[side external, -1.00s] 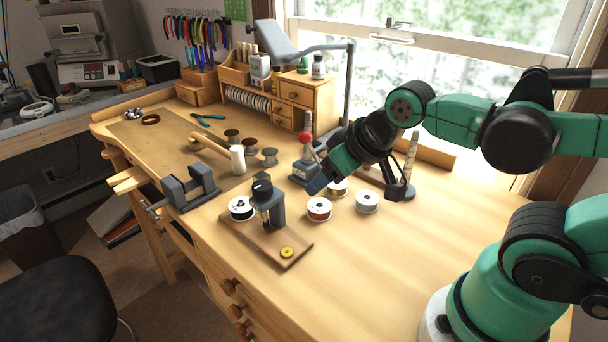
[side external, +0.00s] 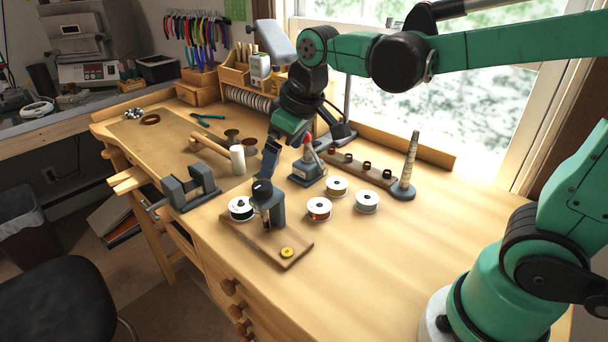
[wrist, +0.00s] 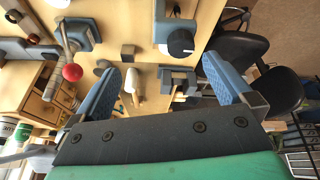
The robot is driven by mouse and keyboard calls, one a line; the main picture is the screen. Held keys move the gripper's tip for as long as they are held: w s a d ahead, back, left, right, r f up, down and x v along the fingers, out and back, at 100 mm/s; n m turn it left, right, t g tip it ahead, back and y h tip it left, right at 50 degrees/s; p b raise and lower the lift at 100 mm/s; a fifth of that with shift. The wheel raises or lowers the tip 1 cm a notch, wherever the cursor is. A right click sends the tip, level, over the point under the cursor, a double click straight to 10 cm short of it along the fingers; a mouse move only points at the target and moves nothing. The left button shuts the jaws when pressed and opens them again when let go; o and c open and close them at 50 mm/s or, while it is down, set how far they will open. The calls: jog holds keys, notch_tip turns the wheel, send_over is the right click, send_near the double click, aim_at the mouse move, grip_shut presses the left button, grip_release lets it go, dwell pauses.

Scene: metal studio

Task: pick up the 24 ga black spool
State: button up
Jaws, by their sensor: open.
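A copper-coloured spool (side external: 319,209) and two other spools (side external: 367,202) (side external: 336,187) lie to the right. A grey vise (side external: 190,188) stands left, a white cylinder (side external: 238,159) behind. A red-knobbed stand (side external: 307,168) is close right of my gripper. The front right bench is clear.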

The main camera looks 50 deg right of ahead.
jog(key=w+a+f+n+g, duration=0.1)
jog(key=w+f+n+g, duration=0.15)
jog(key=w, duration=0.35)
jog(key=n+g, duration=0.2)
send_over(240, 199)
jog(key=shift+t, duration=0.25)
notch_tip(240, 199, down, 6)
jog(key=shift+r, duration=0.1)
jog(key=shift+f, duration=2.95)
jog(key=c, duration=1.4)
jog(key=shift+o, duration=0.2)
jog(key=shift+r, duration=0.15)
